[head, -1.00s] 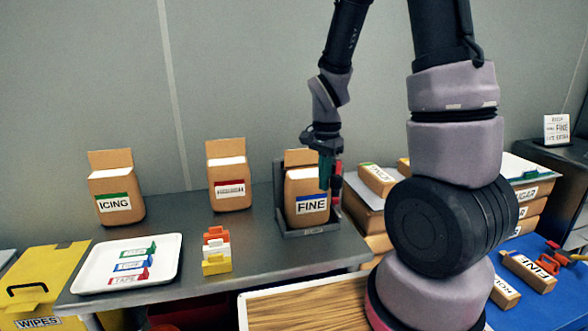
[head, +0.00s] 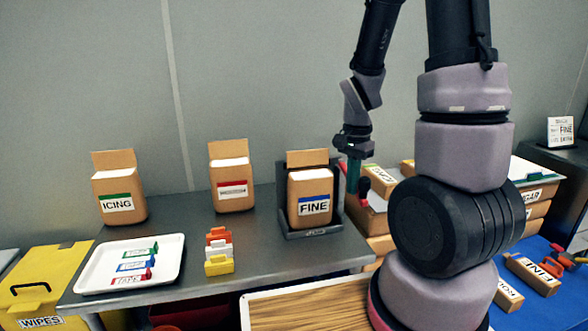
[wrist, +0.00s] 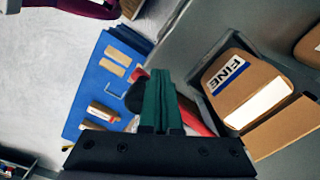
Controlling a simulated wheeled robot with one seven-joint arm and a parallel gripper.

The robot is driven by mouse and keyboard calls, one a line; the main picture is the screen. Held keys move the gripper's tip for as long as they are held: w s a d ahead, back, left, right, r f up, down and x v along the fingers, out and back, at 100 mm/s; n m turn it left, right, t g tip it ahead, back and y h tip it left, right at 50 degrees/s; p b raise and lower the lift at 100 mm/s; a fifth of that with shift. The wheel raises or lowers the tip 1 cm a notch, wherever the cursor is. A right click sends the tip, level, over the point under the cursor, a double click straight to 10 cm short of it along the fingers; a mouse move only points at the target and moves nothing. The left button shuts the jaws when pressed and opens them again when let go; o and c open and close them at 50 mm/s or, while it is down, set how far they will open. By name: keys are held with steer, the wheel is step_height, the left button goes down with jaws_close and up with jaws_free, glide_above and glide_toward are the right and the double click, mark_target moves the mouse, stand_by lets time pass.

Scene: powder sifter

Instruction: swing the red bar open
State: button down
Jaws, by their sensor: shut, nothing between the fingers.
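The red bar (wrist: 196,116) shows in the wrist view just right of my green fingertips and partly behind them. A black knob (wrist: 132,97) shows at their left. In the head view a bit of red and the dark knob (head: 364,184) show at the right side of the dark holder (head: 282,208). The brown FINE bag (head: 310,190) stands upright in the holder, and no bar crosses its front. My gripper (head: 353,176) is shut and empty, pointing down close beside the bar. I cannot tell whether they touch.
ICING (head: 119,190) and red-labelled (head: 232,185) bags stand left on the grey table (head: 200,275). A white tray (head: 93,279) holds coloured labels. Coloured clips (head: 218,251) lie nearby. Boxes and a blue surface (head: 540,305) are at the right.

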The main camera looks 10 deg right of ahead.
steer(key=s+d, duration=0.1)
steer(key=d, duration=0.6)
steer(key=shift+d, duration=0.25)
stand_by(0.5)
steer(key=shift+d, duration=0.1)
step_height(320, 180, up, 9)
steer(key=a, duration=0.1)
steer(key=shift+a, duration=0.15)
stand_by(1.1)
steer(key=s+a+r+n+t+y, duration=0.1)
steer(key=s+a+r+n+t, duration=0.2)
steer(key=a+r, duration=0.3)
steer(key=s+a+r+n+t+y, duration=0.1)
steer(key=s+a+r+n+t, duration=0.3)
steer(key=r, duration=0.6)
steer(key=shift+s+a+r+n, duration=0.3)
steer(key=shift+a+r, duration=0.05)
steer(key=shift+a, duration=0.6)
